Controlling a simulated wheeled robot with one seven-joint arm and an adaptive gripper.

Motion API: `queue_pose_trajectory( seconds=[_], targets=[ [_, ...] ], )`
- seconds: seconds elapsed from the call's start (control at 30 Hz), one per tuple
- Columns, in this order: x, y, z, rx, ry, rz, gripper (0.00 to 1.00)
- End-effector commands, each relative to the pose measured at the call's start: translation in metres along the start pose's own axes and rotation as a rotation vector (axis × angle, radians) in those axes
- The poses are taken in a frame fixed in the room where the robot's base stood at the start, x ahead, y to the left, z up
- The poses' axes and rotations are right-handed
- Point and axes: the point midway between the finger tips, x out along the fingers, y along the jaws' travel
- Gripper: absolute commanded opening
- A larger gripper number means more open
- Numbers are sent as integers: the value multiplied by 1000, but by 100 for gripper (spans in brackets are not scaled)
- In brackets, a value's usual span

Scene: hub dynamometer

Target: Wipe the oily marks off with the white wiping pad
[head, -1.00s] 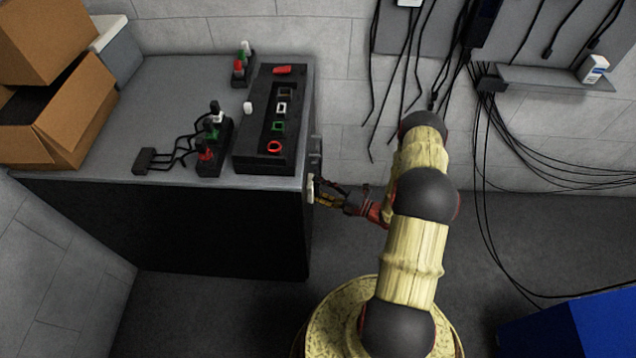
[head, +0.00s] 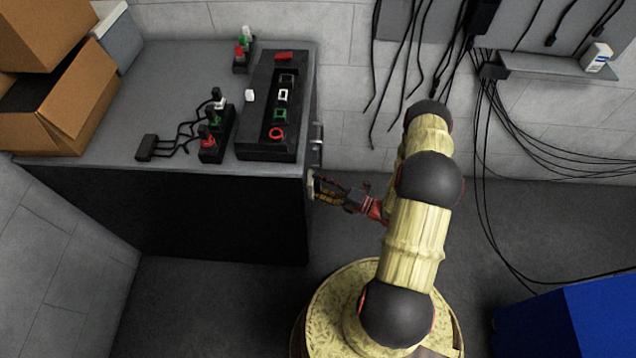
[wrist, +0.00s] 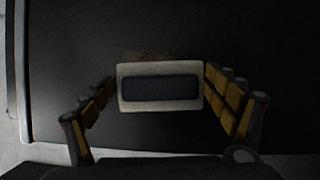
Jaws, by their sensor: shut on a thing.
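The white wiping pad (wrist: 122,90), a pale rectangular frame around a dark centre, is held between the two fingers of my gripper (wrist: 160,84) in the wrist view. It faces the dark side panel of the cabinet (wrist: 80,30); I cannot tell whether it touches. A faint brownish oily mark (wrist: 148,56) shows on the panel just above the pad's upper edge; any part behind the pad is hidden. In the head view my gripper (head: 322,190) is at the cabinet's right side, below the top edge, with a pale sliver of the pad (head: 311,186) against that side.
On the cabinet top (head: 180,75) stand a black box with coloured fittings (head: 262,140), a connector block with cables (head: 215,135) and cardboard boxes (head: 50,120). Cables (head: 485,180) hang at the wall. A blue box (head: 575,320) is at the lower right.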

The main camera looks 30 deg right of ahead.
Motion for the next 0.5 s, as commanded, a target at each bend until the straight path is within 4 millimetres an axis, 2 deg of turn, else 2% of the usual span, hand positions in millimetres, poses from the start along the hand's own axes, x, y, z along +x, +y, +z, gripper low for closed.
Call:
queue_pose_trajectory(
  seconds=[0.17, 0.33, 0.5],
  targets=[
    [2, 12, 0, -1, 2, 1, 66],
    [4, 10, 4, -2, 2, 1, 66],
    [8, 9, 16, -3, 3, 1, 66]
  ],
)
